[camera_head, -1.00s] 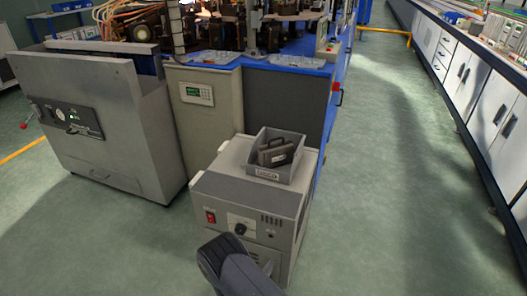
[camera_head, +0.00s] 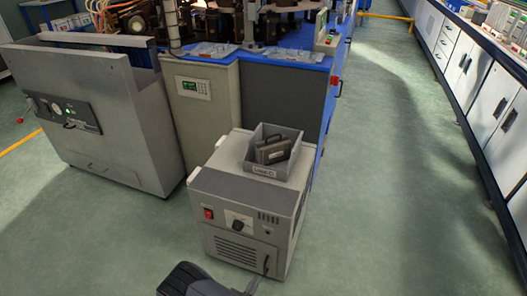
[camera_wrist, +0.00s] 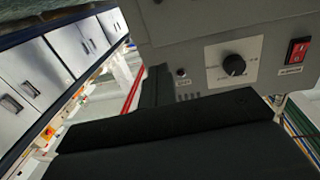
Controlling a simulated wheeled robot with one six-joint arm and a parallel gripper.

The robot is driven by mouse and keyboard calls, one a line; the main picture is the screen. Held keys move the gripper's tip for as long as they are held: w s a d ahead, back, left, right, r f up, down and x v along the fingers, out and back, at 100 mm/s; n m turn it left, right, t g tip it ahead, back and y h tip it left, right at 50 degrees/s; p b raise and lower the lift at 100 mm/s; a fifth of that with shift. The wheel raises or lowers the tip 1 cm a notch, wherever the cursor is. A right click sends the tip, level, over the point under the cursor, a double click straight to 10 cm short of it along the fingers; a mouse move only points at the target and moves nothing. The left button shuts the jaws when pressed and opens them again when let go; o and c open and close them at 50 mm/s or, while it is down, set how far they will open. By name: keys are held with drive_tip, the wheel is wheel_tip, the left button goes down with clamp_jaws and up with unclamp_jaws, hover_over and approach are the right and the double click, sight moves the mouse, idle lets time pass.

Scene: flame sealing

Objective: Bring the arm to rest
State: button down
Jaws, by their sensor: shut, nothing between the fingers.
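My gripper (camera_wrist: 165,118) shows in the wrist view as dark shapes across the lower middle. It is shut with nothing held. In the head view a dark part of my arm (camera_head: 192,281) shows at the bottom edge, in front of the grey cabinet unit (camera_head: 238,249). The unit has a red switch (camera_head: 208,213) and a black knob (camera_head: 238,225). In the wrist view the unit's front panel, with the knob (camera_wrist: 233,65) and the red switch (camera_wrist: 298,51), lies beyond the gripper and looks turned over. I cannot tell the exact gap between them.
A grey bin (camera_head: 264,170) holding dark items sits on the unit. A blue-edged machine bench (camera_head: 285,62) stands behind, and a large grey box machine (camera_head: 100,115) at the left. White cabinets (camera_head: 489,100) line the right. The green floor (camera_head: 390,190) between is clear.

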drive_tip(key=shift+v, duration=2.9)
